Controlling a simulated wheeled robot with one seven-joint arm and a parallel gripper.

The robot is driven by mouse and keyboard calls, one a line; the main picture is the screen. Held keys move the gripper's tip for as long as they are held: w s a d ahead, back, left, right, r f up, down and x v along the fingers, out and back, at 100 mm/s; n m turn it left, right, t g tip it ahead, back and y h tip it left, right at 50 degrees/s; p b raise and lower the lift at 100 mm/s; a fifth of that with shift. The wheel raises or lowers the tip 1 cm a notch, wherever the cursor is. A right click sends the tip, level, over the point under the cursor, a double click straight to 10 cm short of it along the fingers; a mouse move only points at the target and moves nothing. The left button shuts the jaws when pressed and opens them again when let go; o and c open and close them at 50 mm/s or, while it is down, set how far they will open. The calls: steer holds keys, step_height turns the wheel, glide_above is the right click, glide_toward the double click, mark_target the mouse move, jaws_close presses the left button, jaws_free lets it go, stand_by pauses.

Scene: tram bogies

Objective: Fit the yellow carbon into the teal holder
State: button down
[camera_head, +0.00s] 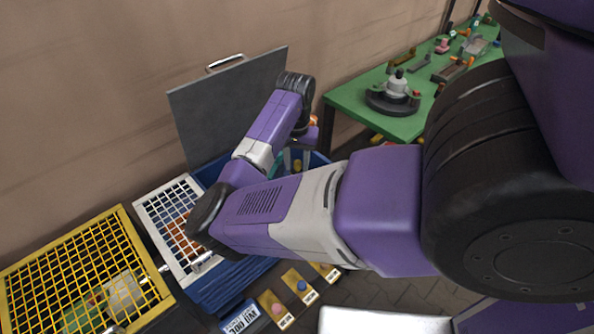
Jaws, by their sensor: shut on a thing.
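My arm crosses the view and bends back down over a blue open box (232,290). My gripper (297,163) points down inside the box, small and partly hidden behind my own arm. It is shut on the yellow carbon (297,166), of which only a small patch shows between the fingers. A teal piece (276,161), apparently the teal holder, shows just left of the gripper, mostly covered by my forearm. I cannot tell whether the carbon touches the holder.
The box's grey lid (225,100) stands open against the wall. A white grid (165,215) and a yellow grid (75,270) lie to the left. A green table (405,125) with a grinder (393,95) and several parts stands at the back right.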

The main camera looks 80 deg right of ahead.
mark_target(297, 172)
steer(key=shift+f, duration=1.7)
steer(key=shift+f, duration=0.2)
steer(key=c, duration=0.9)
jaws_free()
